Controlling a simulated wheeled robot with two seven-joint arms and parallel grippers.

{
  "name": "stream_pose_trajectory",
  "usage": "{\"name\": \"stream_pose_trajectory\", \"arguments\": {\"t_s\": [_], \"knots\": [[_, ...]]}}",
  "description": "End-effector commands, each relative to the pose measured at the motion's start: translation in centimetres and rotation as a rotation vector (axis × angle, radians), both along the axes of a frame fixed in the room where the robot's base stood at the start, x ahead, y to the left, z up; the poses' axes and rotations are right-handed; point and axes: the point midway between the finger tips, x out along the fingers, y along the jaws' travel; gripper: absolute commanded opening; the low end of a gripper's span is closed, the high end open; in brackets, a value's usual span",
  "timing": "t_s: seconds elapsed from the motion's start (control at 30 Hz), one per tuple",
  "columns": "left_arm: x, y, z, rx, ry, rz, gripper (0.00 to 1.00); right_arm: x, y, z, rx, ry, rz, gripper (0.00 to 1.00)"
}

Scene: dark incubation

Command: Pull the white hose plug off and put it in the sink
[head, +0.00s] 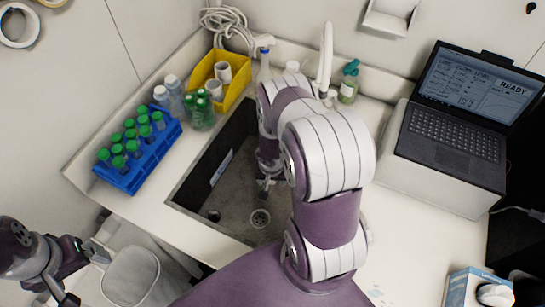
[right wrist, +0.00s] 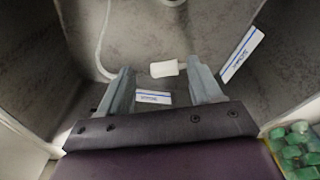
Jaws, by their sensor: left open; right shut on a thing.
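My right gripper (head: 266,186) reaches down into the grey sink (head: 232,190), mostly hidden under my arm in the head view. In the right wrist view, my right gripper (right wrist: 164,76) has a small white plug (right wrist: 164,68) between its fingertips and is shut on it. A white hose (right wrist: 101,45) runs down on the left and ends from view near the left finger. I cannot tell whether the plug and hose are joined. My left gripper (head: 86,274) is open and empty at the lower left, away from the sink.
Labelled white strips (right wrist: 242,55) show in the sink. A blue tube rack (head: 138,150), yellow bin (head: 220,75) and green-capped bottles (head: 199,108) stand left of and behind the sink. A white tap (head: 326,55) is behind, a laptop (head: 455,125) right. A pale bin (head: 131,276) stands by my left gripper.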

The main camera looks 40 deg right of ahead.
Motion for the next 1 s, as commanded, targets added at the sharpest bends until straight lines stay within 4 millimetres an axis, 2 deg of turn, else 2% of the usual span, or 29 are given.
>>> {"name": "stream_pose_trajectory", "arguments": {"t_s": [0.2, 0.47, 1.0], "knots": [[0.0, 0.0, -0.1, 0.0, 0.0, 0.0, 0.96, 0.7, 0.3, -0.2, 0.021, 0.029, 0.096, 0.36], [0.0, 0.0, -0.7, 0.0, 0.0, 0.0, 0.96, 0.7, 0.3, -0.8, 0.034, 0.049, 0.123, 0.36], [0.0, 0.0, -8.9, 0.0, 0.0, 0.0, 0.96, 0.7, 0.3, -10.4, 0.033, 0.048, 0.122, 0.36]]}}
